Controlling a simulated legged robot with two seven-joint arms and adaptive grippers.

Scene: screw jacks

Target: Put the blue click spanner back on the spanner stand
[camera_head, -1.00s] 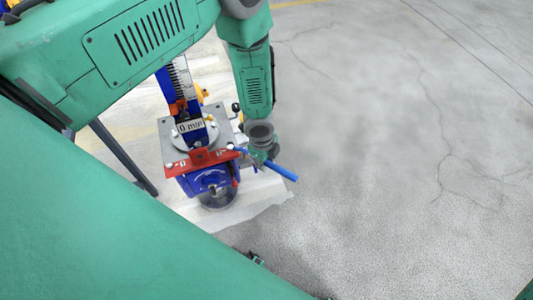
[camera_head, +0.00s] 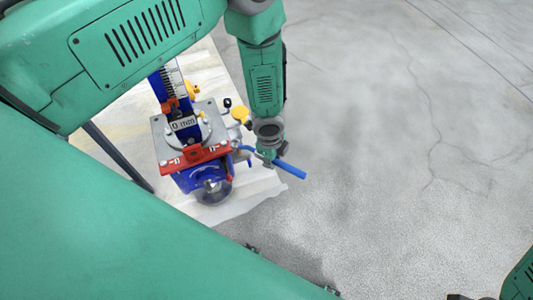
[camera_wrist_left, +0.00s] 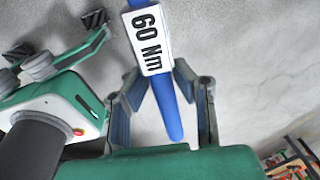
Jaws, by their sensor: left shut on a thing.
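The blue click spanner (camera_head: 291,169) is in my left gripper (camera_head: 268,157), just right of the screw jack (camera_head: 192,150) in the head view. In the left wrist view the left gripper's fingers (camera_wrist_left: 163,108) stand around the spanner (camera_wrist_left: 168,110), which carries a white "60 Nm" label. Its far end runs out of the top of that view. I cannot tell in the head view whether it touches the jack. My right gripper (camera_wrist_left: 57,36) shows at the left of the wrist view with its dark pads apart. I cannot make out the spanner stand.
The jack has a red plate, a blue column and a "0 mm" label, and stands on a pale board (camera_head: 245,203). A yellow round part (camera_head: 240,113) is close to my left arm. The grey floor (camera_head: 400,150) to the right is clear. Red and green racking (camera_wrist_left: 295,158) shows in the wrist view.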

